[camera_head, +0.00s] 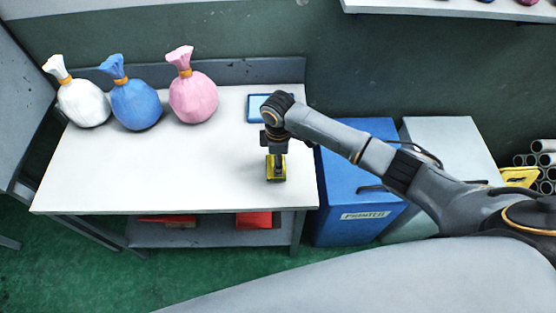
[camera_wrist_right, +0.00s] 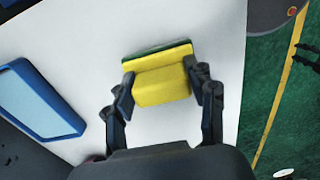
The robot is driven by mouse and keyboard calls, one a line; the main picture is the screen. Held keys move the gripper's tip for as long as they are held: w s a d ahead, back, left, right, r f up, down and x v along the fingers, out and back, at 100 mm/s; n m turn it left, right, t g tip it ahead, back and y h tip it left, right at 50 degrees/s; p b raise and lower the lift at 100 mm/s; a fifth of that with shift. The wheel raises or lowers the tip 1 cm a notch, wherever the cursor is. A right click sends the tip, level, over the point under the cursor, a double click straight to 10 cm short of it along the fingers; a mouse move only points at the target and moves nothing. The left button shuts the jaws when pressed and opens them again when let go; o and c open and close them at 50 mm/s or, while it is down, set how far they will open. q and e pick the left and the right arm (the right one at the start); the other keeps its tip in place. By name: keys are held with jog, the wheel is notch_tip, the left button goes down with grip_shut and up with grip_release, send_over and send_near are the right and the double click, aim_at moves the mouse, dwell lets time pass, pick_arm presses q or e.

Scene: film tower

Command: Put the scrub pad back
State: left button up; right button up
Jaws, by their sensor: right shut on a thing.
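A yellow scrub pad with a dark green layer (camera_wrist_right: 160,75) is between the fingers of my right gripper (camera_wrist_right: 160,88), and the gripper is shut on it. In the head view the pad (camera_head: 276,170) is over the right part of the white table (camera_head: 190,165), under my right gripper (camera_head: 275,155). I cannot tell whether the pad touches the tabletop. A blue-rimmed shallow tray (camera_head: 256,105) lies behind it, near the table's back edge; the tray also shows at the left of the right wrist view (camera_wrist_right: 40,98). My left gripper is not in view.
White (camera_head: 82,102), blue (camera_head: 136,105) and pink (camera_head: 192,98) tied bags stand at the table's back left. A blue bin (camera_head: 350,205) and a grey bin (camera_head: 445,145) stand right of the table. Red items (camera_head: 254,220) lie on the lower shelf. The table's front middle is clear.

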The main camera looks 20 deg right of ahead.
jog(key=shift+f, duration=0.55)
jog(key=shift+f, duration=0.1)
jog(key=o, duration=1.2)
jog(key=shift+r, duration=0.2)
notch_tip(320, 180, up, 12)
jog(key=shift+f+b, duration=0.1)
jog(key=shift+b, duration=0.7)
jog(key=shift+s, duration=0.1)
